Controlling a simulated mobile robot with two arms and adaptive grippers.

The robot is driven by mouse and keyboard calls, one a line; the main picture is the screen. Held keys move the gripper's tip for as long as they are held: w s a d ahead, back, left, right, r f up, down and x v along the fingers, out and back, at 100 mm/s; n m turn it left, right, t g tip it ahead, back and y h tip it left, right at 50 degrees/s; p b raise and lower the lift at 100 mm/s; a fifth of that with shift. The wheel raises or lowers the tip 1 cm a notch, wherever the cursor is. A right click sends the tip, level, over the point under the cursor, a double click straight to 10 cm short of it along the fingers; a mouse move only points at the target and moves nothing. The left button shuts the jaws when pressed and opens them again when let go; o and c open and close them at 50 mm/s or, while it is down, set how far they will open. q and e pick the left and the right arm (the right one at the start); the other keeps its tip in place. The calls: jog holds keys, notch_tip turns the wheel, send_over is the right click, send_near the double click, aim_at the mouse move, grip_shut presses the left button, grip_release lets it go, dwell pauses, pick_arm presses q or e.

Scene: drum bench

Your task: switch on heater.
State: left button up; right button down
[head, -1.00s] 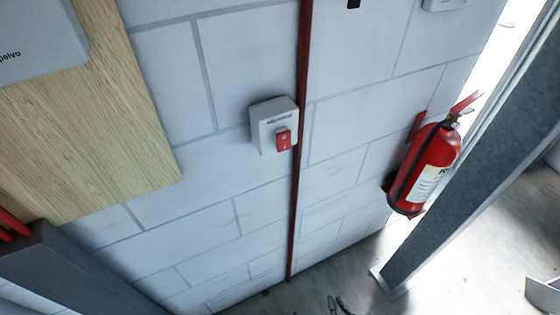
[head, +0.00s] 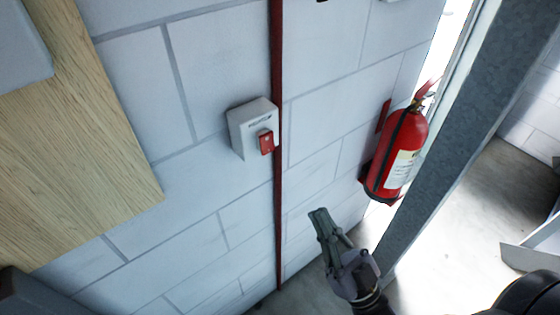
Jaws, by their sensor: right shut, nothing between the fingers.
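A pale grey switch box (head: 241,130) with a red rocker switch (head: 266,142) is fixed to the white block wall, just left of a dark red vertical pipe. A small label shows above the rocker, too small to read surely. My right gripper (head: 318,212) is shut and empty, below and to the right of the box, clear of it and pointing up toward the wall. My left gripper is not in the picture. The heater itself cannot be made out.
A red fire extinguisher (head: 397,155) hangs on the wall right of the box, near a grey steel post (head: 450,130). The dark red pipe (head: 278,200) runs down beside the box. Wall around the box is clear.

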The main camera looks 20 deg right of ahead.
jog(key=p, duration=0.5)
send_near(270, 137)
notch_tip(270, 137, up, 4)
jog(key=w, duration=0.1)
jog(key=w+a, duration=0.1)
jog(key=w+f, duration=0.1)
jog(key=shift+w+a+p, duration=0.15)
jog(key=shift+w+p, duration=0.1)
jog(key=shift+p, duration=0.1)
